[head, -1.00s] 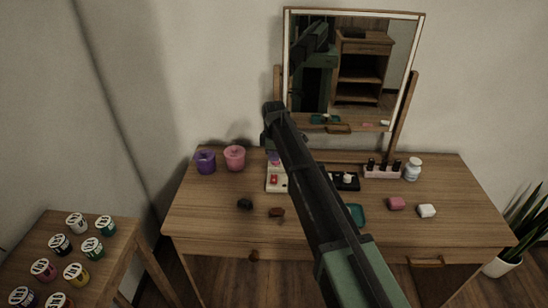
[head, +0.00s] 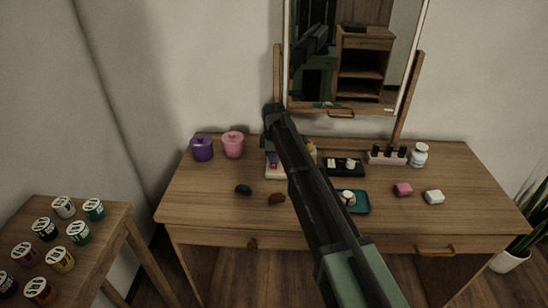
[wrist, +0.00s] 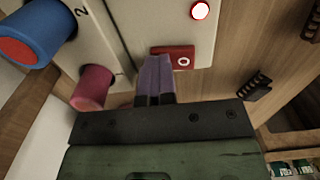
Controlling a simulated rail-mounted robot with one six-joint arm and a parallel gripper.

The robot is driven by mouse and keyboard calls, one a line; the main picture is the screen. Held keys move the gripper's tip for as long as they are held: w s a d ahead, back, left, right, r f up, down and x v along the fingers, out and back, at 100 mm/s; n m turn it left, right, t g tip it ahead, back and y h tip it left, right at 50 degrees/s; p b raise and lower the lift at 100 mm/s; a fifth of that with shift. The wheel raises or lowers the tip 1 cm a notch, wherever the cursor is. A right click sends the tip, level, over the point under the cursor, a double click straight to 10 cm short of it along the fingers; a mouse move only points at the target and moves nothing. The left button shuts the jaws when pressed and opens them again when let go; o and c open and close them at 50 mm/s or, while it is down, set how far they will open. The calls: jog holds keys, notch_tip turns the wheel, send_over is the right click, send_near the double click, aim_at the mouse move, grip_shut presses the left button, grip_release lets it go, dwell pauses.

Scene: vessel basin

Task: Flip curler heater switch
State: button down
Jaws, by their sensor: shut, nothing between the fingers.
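The curler heater (wrist: 120,35) is a pale box in the wrist view, with the digits 2 and 1 on it. Its red rocker switch (wrist: 183,58), marked with a white O, sits near the top center. A round red lamp (wrist: 200,10) with a bright middle is beside it. A blue curler (wrist: 38,32) with a red end and a pink curler (wrist: 92,86) stick out at the left. My gripper (wrist: 157,62) is shut and empty, its tips at the switch's left end; contact is unclear. In the head view the heater (head: 272,173) is mostly hidden behind my arm.
On the dressing table, purple (head: 202,149) and pink (head: 233,145) jars stand left of the heater. A black palette (head: 345,167) and teal tray (head: 361,203) are to the right. Small dark clips lie in front. The mirror (head: 350,55) stands behind.

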jog(key=shift+s, duration=0.2)
jog(key=shift+s+r+p, duration=0.2)
jog(key=shift+s+p, duration=0.1)
jog(key=shift+s, duration=0.25)
notch_tip(320, 180, up, 14)
jog(key=p, duration=1.4)
